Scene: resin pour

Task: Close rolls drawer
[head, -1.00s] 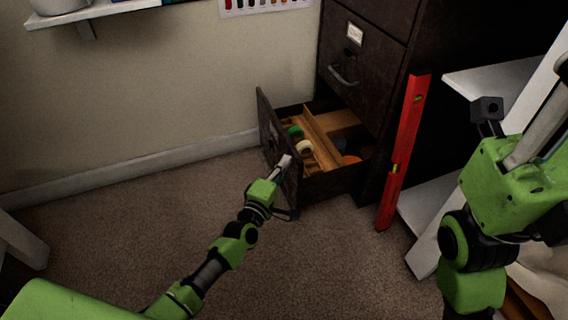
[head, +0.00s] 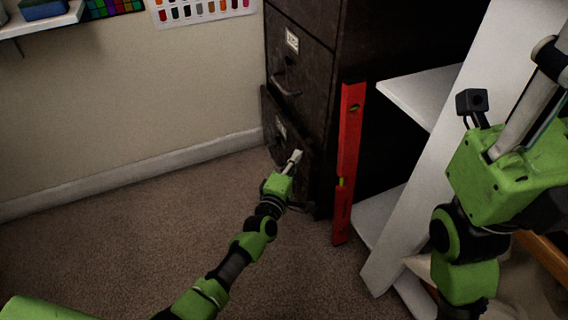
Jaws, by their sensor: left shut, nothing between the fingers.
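The filing cabinet (head: 304,77) stands against the wall. A red spirit level (head: 348,150) leans beside it on the right, close to my left gripper. White shelving (head: 425,95) stands further right. The carpet (head: 130,230) at the left is clear.

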